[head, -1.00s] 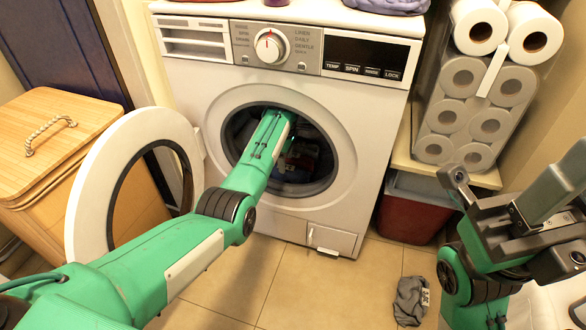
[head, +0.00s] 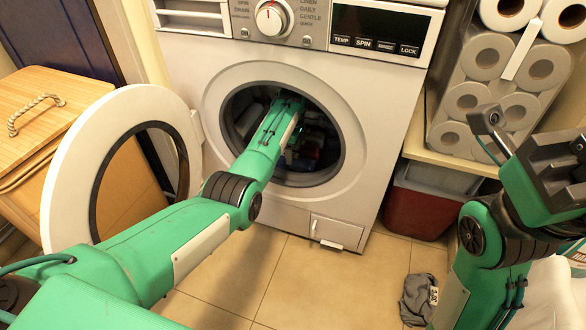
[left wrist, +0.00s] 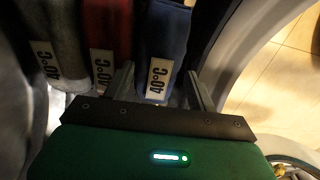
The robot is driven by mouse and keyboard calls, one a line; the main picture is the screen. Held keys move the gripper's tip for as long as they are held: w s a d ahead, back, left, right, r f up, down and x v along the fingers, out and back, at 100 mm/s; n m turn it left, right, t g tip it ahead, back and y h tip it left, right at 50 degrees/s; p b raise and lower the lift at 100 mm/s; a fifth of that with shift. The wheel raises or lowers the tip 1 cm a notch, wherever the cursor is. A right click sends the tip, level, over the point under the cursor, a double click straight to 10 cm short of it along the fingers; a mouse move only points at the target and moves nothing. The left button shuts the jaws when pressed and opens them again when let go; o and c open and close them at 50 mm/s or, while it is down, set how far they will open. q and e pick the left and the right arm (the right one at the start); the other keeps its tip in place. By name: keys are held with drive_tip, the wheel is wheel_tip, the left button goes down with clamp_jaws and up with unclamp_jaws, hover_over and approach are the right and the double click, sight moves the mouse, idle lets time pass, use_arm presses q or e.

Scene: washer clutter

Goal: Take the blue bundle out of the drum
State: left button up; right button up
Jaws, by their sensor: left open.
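The blue bundle (left wrist: 165,45) with a white 40°C tag shows in the left wrist view. A red bundle (left wrist: 108,38) and a grey bundle (left wrist: 55,45), each tagged, lie to its left. My left gripper (left wrist: 160,88) is open, its two fingers on either side of the blue bundle's near end; whether they touch it I cannot tell. In the head view my left arm reaches into the drum of the washer (head: 345,115), and the drum's contents are dark and mostly hidden. My right gripper (head: 535,150) is outside, at the right; its jaw opening is unclear.
The round washer door (head: 70,170) stands open at the left, beside a wooden hamper (head: 50,120). Toilet rolls (head: 500,80) are stacked at the right above a red bin (head: 418,210). A grey cloth (head: 418,298) lies on the tiled floor. The floor before the washer is otherwise clear.

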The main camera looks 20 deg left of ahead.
use_arm(q)
drive_tip(key=shift+s+f+b, duration=0.1)
drive_tip(key=shift+f+b, duration=0.3)
drive_tip(key=shift+f, duration=0.6)
drive_tip(key=shift+f, duration=0.1)
drive_tip(key=c, duration=0.7)
